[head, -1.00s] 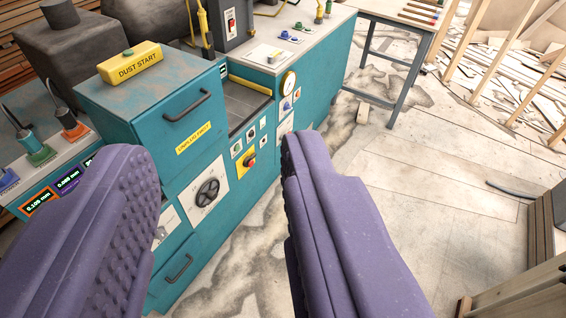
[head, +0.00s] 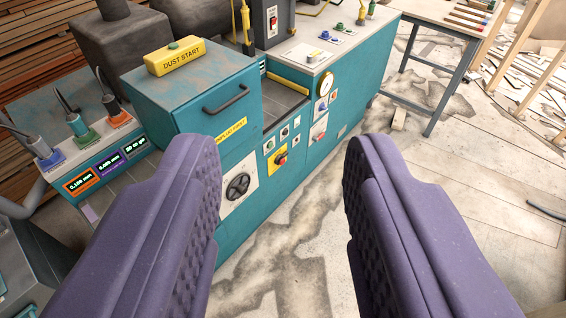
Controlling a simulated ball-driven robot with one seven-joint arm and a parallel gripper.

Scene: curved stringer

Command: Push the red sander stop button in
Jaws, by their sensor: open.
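A red knob or button on a yellow plate (head: 282,158) sits on the front of the teal machine (head: 232,225), between my two fingers in the picture. Other small red controls show on the same machine: one on a white plate (head: 318,131) and one on a grey box (head: 273,18). No label readable here says which one is the sander stop. My gripper (head: 283,165) is open and empty, its purple ridged fingers wide apart. It is in front of the machine and appears clear of the panel. The left finger covers part of the lower front.
A yellow DUST START box (head: 176,58) with a green button lies on top of the machine. A handled drawer (head: 222,105) and a black handwheel (head: 237,186) are on its front. A grey-legged table (head: 440,75) stands behind right.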

